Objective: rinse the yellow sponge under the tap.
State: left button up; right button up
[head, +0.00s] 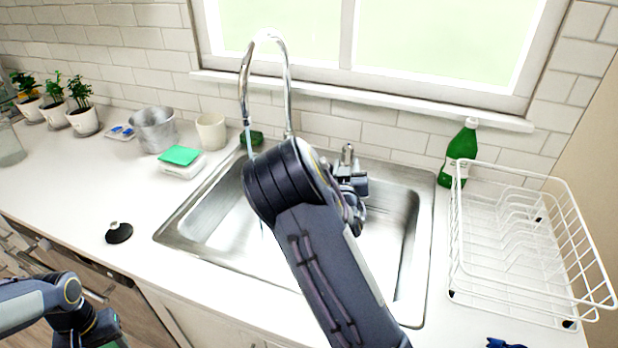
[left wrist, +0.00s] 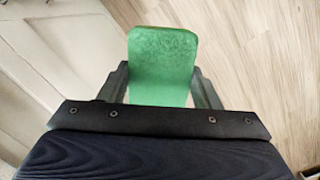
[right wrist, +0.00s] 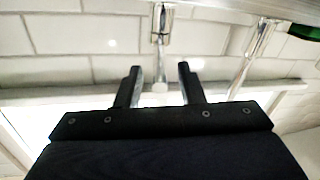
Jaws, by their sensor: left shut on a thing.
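My left gripper (left wrist: 162,88) is shut on a sponge (left wrist: 162,55), whose green face fills the gap between the fingers; no yellow side shows. In the head view the left gripper (head: 100,330) is low at the left, in front of the counter, with a green sliver at the bottom edge. The chrome tap (head: 287,75) arches over the steel sink (head: 215,215). A thin pale streak like running water drops below its spout, partly behind my right arm. My right gripper (right wrist: 160,85) is open by the tap's lever (head: 347,155), with a small pale knob between its fingers; contact is unclear.
A white dish rack (head: 455,225) and green bottle (head: 460,155) stand right of the sink. Left are a metal pot (head: 154,130), a cup (head: 211,131), a teal pad (head: 180,155), plants and a black stopper (head: 119,232). A window sill (head: 360,100) runs behind the tap.

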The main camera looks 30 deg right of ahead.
pick_arm(q)
jog(key=shift+f+b, duration=0.55)
jog(key=shift+f, duration=0.1)
pick_arm(e)
jog(key=v, duration=1)
jog(key=shift+s+a, duration=0.25)
jog(key=shift+s, duration=0.05)
